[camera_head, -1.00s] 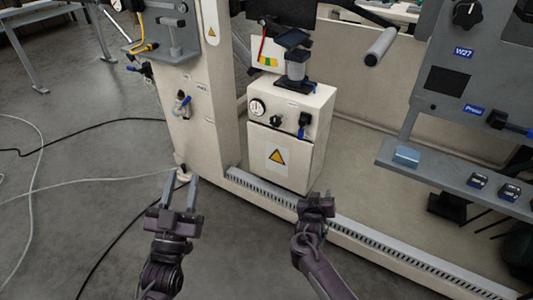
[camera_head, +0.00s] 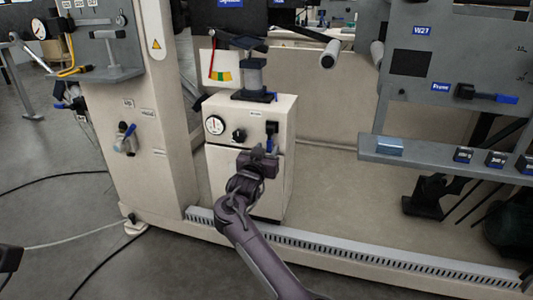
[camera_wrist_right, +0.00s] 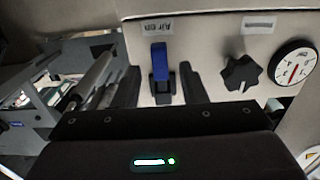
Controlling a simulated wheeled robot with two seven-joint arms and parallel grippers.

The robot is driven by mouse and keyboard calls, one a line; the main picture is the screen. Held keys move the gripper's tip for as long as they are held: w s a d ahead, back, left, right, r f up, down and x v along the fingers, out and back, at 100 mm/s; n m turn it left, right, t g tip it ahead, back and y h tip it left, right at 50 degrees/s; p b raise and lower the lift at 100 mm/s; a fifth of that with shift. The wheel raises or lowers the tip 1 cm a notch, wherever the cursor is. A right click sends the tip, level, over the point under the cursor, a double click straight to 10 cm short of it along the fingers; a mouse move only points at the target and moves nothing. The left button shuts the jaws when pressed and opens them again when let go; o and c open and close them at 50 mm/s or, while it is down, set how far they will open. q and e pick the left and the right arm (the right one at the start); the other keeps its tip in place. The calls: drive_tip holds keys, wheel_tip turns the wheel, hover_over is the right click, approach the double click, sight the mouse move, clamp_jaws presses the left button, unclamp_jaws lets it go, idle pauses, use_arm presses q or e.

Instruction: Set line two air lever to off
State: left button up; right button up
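A small lever with a blue handle (camera_head: 270,144) is on the front of the cream cabinet (camera_head: 230,107); its handle points down from a black mount. In the right wrist view, which is upside down, the blue lever (camera_wrist_right: 160,62) shows under a label that seems to read "Air" something. My right gripper (camera_head: 260,158) is just in front of the cabinet. In its wrist view the open fingers (camera_wrist_right: 162,86) are on either side of the lever, with gaps visible. Whether they touch its mount is unclear.
A black knob (camera_wrist_right: 242,70) and a round gauge (camera_wrist_right: 292,63) sit beside the lever. Another blue-handled valve (camera_head: 125,138) is on the left column. A grey shelf (camera_head: 440,168) with small blue-labelled blocks juts out at right. A slotted rail (camera_head: 340,259) runs along the floor.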

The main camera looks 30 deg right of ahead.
drive_tip(key=shift+b+x, duration=0.35)
drive_tip(key=shift+x, duration=0.9)
clamp_jaws()
